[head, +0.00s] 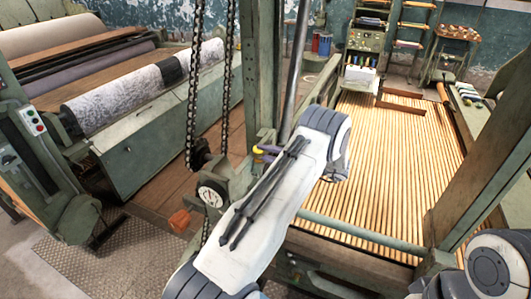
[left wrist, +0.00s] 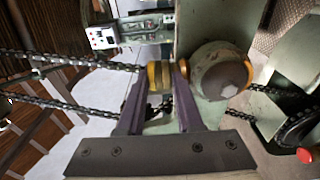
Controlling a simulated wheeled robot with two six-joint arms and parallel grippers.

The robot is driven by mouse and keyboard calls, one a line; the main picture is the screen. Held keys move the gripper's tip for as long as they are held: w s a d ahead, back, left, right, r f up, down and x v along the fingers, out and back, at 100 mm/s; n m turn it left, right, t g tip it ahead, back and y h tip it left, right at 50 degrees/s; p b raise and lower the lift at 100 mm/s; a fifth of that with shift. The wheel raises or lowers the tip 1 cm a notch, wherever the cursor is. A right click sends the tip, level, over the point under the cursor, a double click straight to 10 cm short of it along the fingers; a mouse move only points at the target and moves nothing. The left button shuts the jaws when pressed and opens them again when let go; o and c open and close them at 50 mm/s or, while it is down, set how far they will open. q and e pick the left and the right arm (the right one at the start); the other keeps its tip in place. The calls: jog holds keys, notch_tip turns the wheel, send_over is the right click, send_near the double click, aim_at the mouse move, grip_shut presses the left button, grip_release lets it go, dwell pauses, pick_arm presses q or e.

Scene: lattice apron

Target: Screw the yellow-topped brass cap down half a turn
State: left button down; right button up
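The yellow-topped brass cap (left wrist: 159,76) shows between the two purple-grey fingers of my left gripper (left wrist: 162,82) in the left wrist view. The fingers stand apart, one on each side of it, and it nearly fills the space between them. I cannot tell whether both fingers touch it. In the head view the left gripper (head: 268,153) is small and partly hidden behind my white arm, with a bit of yellow at its tips. My right gripper is out of view.
A rounded grey housing (left wrist: 218,74) stands right beside the fingers. Dark chains (head: 194,85) hang close to the left, near a round gauge (head: 211,194). A green post (head: 258,70) rises just behind. A slatted wooden bed (head: 400,145) lies at right, a fabric roll (head: 120,98) at left.

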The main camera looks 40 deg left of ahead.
pick_arm(q)
jog(key=shift+s+m+t, duration=0.1)
jog(key=shift+m+t, duration=0.2)
jog(key=shift+t, duration=0.1)
jog(key=shift+s+f+m+t+y+b, duration=0.15)
jog(key=shift+s+m+t+b, duration=0.15)
jog(key=shift+m+t+b, duration=1.4)
jog(key=shift+s+r+m+t+y+b, duration=0.25)
jog(key=shift+m+t, duration=0.85)
jog(key=shift+t, duration=1.6)
jog(key=c, duration=0.8)
grip_release()
jog(key=shift+c, duration=0.2)
jog(key=shift+d, duration=0.1)
jog(key=b+v, duration=0.3)
jog(key=v, duration=0.7)
jog(key=shift+s+d+b, duration=0.15)
jog(key=shift+s+b, duration=0.05)
jog(key=shift+b, duration=0.2)
